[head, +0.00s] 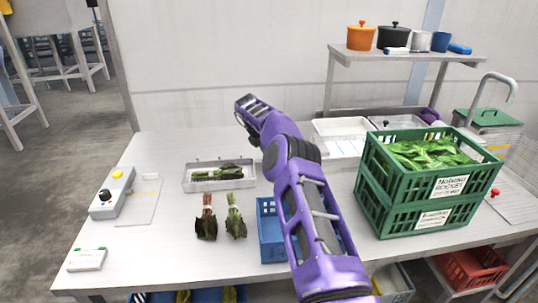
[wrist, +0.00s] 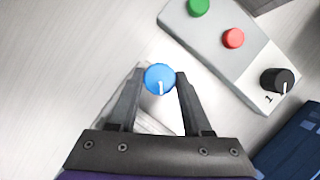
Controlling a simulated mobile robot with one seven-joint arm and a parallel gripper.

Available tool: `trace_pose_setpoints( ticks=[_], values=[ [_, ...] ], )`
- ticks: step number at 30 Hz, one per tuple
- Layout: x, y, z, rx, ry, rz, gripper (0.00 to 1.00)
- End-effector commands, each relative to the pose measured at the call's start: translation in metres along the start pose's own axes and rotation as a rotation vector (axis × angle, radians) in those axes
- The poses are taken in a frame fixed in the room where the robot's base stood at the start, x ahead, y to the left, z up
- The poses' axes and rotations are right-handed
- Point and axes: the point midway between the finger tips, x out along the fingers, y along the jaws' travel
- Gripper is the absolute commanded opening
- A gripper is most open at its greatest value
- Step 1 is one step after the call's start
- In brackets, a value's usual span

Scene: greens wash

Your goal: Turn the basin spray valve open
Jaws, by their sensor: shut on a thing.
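A round blue knob (wrist: 159,77) with a white pointer line sits between my gripper's fingertips (wrist: 158,83) in the wrist view. Both fingers touch its sides and are shut on it. The white line points down in the picture, toward my gripper's palm. I take this knob to be the basin spray valve; no label shows on it. In the head view my purple arm reaches over the table, and I cannot make out the fingers or the blue knob there.
Beside the knob, a grey control box (wrist: 212,45) carries a green button (wrist: 199,6), a red button (wrist: 233,38) and a black knob (wrist: 277,81) marked 1. In the head view, green crates (head: 436,214) stand right of my arm and a metal tray (head: 187,183) lies left.

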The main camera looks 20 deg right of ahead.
Motion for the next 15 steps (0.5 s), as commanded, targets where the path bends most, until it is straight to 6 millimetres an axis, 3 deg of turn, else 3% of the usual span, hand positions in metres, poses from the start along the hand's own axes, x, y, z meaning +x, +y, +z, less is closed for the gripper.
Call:
trace_pose_setpoints(
  ticks=[8, 15],
  values=[
    [-0.0005, -0.0012, 0.0008, -0.062, 0.001, 0.025, 0.00],
    [-0.0005, -0.0026, 0.0015, -0.216, 0.001, 0.089, 0.00]
  ],
)
